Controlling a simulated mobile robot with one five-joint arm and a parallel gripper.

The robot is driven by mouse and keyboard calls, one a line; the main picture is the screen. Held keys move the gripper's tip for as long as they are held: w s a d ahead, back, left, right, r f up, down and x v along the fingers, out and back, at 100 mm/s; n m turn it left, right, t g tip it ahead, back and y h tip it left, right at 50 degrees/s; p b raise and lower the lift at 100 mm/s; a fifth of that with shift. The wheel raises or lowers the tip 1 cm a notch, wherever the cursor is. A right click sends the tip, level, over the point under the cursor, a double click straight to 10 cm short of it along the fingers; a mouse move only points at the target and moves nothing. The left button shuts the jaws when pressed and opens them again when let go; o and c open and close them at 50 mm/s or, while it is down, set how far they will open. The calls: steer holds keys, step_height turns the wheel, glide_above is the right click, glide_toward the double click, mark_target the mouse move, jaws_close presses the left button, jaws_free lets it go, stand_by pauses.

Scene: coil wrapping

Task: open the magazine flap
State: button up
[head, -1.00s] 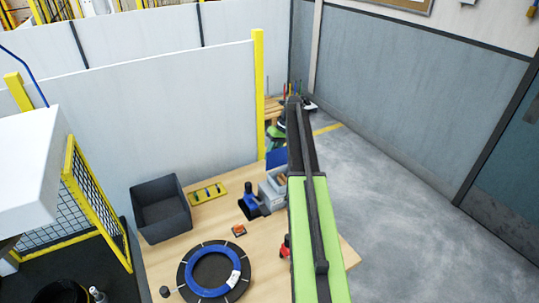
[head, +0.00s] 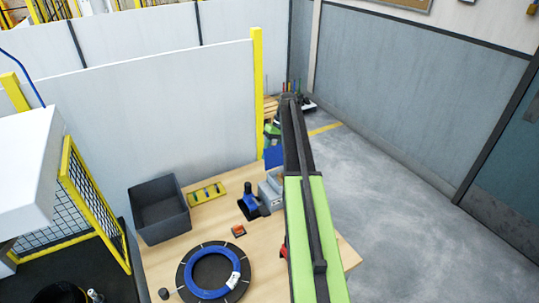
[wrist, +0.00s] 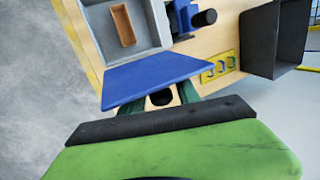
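The magazine is a grey open-topped box (wrist: 98,28) with a brown piece inside. In the head view this grey box (head: 272,188) is partly behind my arm. A flat blue plate, seemingly its flap (wrist: 165,78), lies between the box and my gripper in the wrist view. In the head view the blue flap (head: 274,157) shows at the box's far end, partly hidden. My gripper (wrist: 162,98) is on the flap's outer side. Its dark green fingers stand apart with a gap between them. Their tips are hidden behind the flap, so contact cannot be told.
A blue-and-black device (head: 251,201) stands left of the magazine. A yellow holder (head: 207,193) and a dark bin (head: 160,208) are further left. A blue coil (head: 213,276) lies on a round black plate in front. Grey floor is clear to the right.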

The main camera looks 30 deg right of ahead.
steer(key=shift+r, duration=0.15)
steer(key=p+v, duration=1.1)
steer(key=shift+d+r, duration=0.1)
steer(key=shift+r, duration=0.3)
steer(key=shift+s+f, duration=0.1)
